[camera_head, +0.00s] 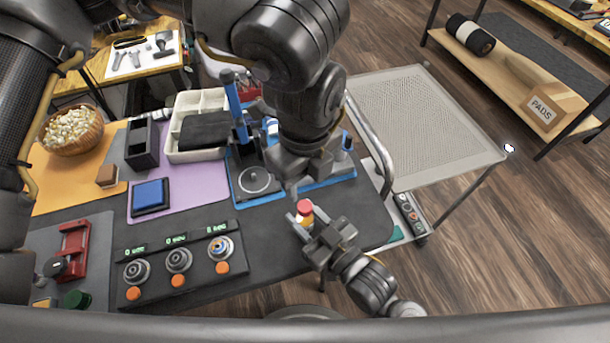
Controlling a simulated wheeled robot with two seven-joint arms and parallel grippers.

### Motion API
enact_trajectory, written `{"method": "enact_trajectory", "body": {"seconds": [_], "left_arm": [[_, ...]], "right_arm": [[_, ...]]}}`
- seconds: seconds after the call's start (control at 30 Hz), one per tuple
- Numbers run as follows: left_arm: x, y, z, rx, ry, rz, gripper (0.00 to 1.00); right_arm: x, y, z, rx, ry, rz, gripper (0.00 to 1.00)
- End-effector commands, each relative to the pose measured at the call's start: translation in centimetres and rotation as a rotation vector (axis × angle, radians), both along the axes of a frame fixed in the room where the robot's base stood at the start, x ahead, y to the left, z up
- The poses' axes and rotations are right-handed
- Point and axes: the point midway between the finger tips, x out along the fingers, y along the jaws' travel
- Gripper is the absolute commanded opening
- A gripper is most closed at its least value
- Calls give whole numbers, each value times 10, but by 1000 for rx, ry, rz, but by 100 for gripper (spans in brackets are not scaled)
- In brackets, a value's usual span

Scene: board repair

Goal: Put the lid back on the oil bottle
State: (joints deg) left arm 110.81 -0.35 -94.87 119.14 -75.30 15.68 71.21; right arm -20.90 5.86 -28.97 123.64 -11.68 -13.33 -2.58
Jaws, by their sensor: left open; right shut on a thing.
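A small bottle (306,217) with a yellowish body is held between the fingers of my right gripper (302,222), near the table's front right edge. A red lid (305,206) shows at the top of the bottle; whether it is fully seated cannot be told. My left gripper (293,188) is open, pointing down just above and slightly left of the red lid. Its fingers are partly hidden by its own wrist, and no held thing shows in it. The bottle's lower part is hidden by my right gripper.
A blue-based stand (246,208) with a blue lever is close behind the grippers. A panel with several knobs (180,268) lies to the left. A blue pad (151,196) and wooden bowl (72,147) stand farther left. A mesh-topped cart (425,120) is at the right.

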Motion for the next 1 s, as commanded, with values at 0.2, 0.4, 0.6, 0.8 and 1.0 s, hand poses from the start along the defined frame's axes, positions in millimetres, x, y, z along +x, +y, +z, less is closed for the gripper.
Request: {"method": "enact_trajectory", "body": {"seconds": [0.2,0.4,0.6,0.8,1.0], "left_arm": [[-1,0,-26,2,3,-2,43],[-1,0,-56,1,2,-1,43],[0,0,-74,1,2,-1,43],[0,0,-78,0,0,-1,43],[0,0,-78,0,0,-1,41]], "right_arm": [[0,0,0,-1,1,0,0],[0,0,0,-1,1,0,0],[0,0,0,-1,1,0,0],[0,0,0,-1,1,0,0],[0,0,0,-1,1,0,0]]}}
